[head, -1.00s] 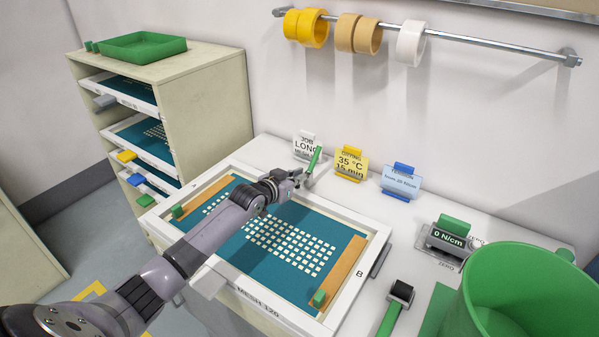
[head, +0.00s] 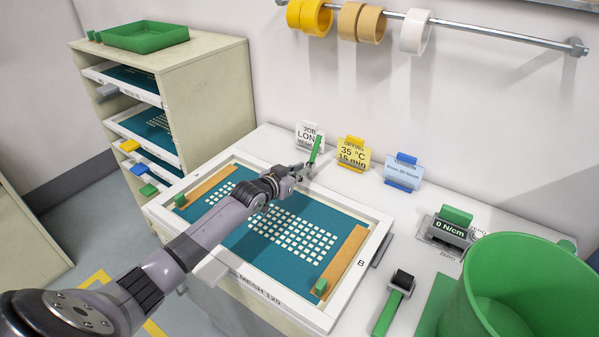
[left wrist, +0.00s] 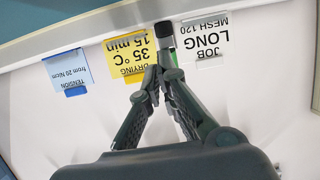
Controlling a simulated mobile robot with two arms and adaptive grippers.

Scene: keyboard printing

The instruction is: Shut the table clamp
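The table clamp shows as a slim green handle (head: 315,150) standing tilted upright behind the far edge of the screen frame (head: 357,320). A green strip and a dark end piece of the clamp (left wrist: 164,34) show past the fingertips in the left wrist view. My left gripper (head: 303,171) reaches over the frame to the lower part of the handle. In the left wrist view its fingertips (left wrist: 160,72) are together, right by the green strip; I see no handle held between them. Whether they touch it is unclear. The clamp's base is hidden. My right gripper is out of view.
Job card (head: 310,136), drying card (head: 353,153) and tension card (head: 402,172) stand along the wall. A tension meter (head: 448,233), a black-and-green tool (head: 396,300) and a green bucket (head: 530,300) are at right. A screen rack (head: 215,105) stands left.

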